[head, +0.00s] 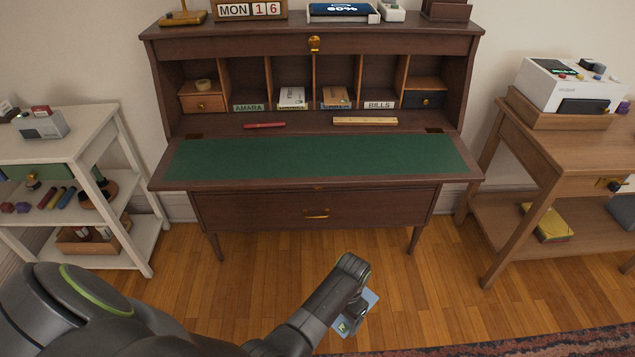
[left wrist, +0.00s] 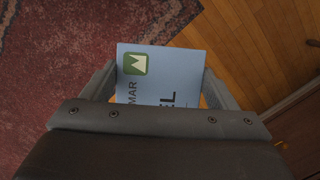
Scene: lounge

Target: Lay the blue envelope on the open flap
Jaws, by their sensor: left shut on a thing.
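The blue envelope (left wrist: 168,64) is in my left gripper (left wrist: 160,88), light blue with a green square logo and dark lettering in the left wrist view. In the head view the envelope (head: 371,299) shows partly behind my left gripper (head: 352,318), which is shut on it above the wooden floor, in front of the desk. The open flap (head: 320,157) of the dark wooden desk lies flat, with a green inlay that is bare. A red pen (head: 265,125) and a wooden ruler (head: 365,121) lie behind the inlay. My right gripper is not in view.
Desk pigeonholes hold books (head: 292,98) and labels such as BILLS (head: 380,104). A white shelf unit (head: 133,186) stands left, a wooden side table (head: 541,153) with a white machine (head: 567,82) right. A drawer (head: 316,208) is below the flap. A red rug (head: 560,345) lies near.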

